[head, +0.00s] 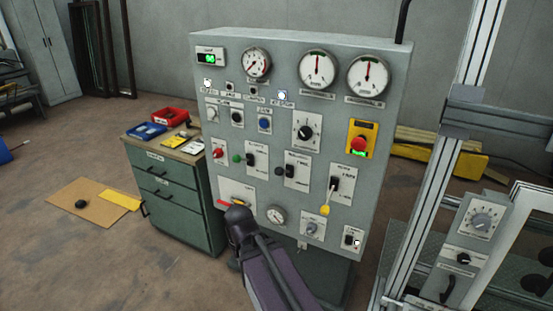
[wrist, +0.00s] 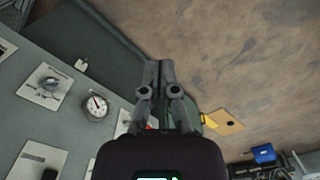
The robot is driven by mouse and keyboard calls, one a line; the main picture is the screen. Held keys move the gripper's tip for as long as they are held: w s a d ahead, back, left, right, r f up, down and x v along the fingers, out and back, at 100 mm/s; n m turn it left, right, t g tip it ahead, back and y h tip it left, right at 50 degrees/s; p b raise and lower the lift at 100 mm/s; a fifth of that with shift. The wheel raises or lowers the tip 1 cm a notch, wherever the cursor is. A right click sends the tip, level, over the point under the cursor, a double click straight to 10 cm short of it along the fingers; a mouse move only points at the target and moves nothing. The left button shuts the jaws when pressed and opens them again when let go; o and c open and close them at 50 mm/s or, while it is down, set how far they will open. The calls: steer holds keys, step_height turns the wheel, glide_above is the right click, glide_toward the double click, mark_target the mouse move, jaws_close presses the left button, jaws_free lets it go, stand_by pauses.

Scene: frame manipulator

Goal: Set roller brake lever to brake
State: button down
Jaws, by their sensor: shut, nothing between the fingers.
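The grey control panel (head: 290,110) carries several black-handled levers and switches. Their labels are too small to read, so I cannot tell for sure which is the roller brake lever. A pale plate (head: 238,190) with a red mark sits low on the panel's left, partly behind my arm. In the wrist view a pale plate (wrist: 124,122) beside the gauge is partly hidden by my gripper (wrist: 159,64). My gripper is shut and empty, in front of the panel's lower part. No contact between fingers and panel can be made out. In the head view my arm hides the fingers.
A small gauge (head: 276,215) and a knob plate (head: 313,229) lie right of the arm. A lever with a yellow tag (head: 325,210) hangs there too. A green drawer cabinet (head: 175,210) stands left. A metal frame (head: 440,150) stands right. Floor at left is mostly open.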

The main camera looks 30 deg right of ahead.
steer(key=shift+w+d, duration=0.1)
steer(key=shift+d, duration=0.05)
steer(key=w+d+r+m+h+p, duration=0.2)
steer(key=w+d+r+p, duration=0.3)
steer(key=w, duration=0.5)
steer(key=w+d+r+m+h+p, duration=0.2)
steer(key=w+d+r+p, duration=0.4)
steer(key=w+r+p, duration=0.3)
steer(key=w+d+r+m+g+h+p, duration=0.1)
steer(key=w+d+r+m+h+p, duration=0.1)
steer(key=w+d+r+p, duration=0.3)
steer(key=w+r+p, duration=0.3)
steer(key=w+r, duration=0.3)
steer(key=shift+w+d+h, duration=0.3)
steer(key=shift+d, duration=0.1)
steer(key=shift+f, duration=0.1)
steer(key=b, duration=0.9)
glide_toward(283, 172)
steer(key=w+d+f, duration=0.3)
steer(key=w, duration=0.2)
steer(key=shift+s+d+f+b, duration=0.1)
steer(key=shift+s+f+b, duration=1)
steer(key=shift+s+b, duration=0.15)
steer(key=shift+s+d, duration=0.1)
steer(key=shift+s, duration=0.05)
